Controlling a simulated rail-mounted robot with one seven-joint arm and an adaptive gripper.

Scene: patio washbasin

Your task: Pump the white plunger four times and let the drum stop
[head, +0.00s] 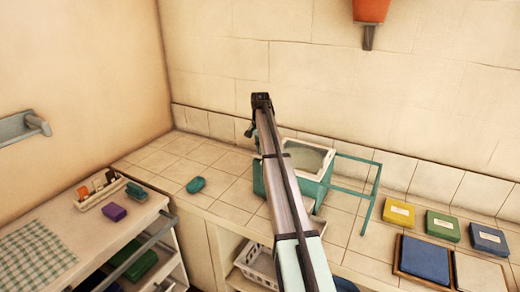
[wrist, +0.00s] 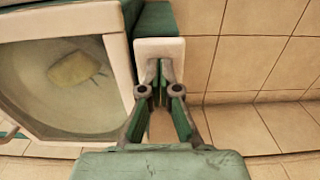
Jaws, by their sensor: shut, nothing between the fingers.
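The teal washer (head: 323,172) with a pale rim stands on the tiled counter, partly behind my arm. Its round drum (head: 310,156) is open at the top. In the wrist view the drum (wrist: 35,75) is at the left, with a yellowish piece (wrist: 75,68) inside it. The white plunger (wrist: 146,47) is a flat pale block beside the drum, at the top centre of the wrist view. My gripper (wrist: 160,72) is shut and empty, its fingertips over the plunger's face. I cannot tell whether they touch. In the head view my arm hides the plunger.
A thin teal frame (head: 376,190) stands right of the washer. Yellow (head: 399,213), green (head: 442,226) and blue (head: 488,238) boxes lie farther right. A side table with a small tray (head: 92,201) stands at lower left.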

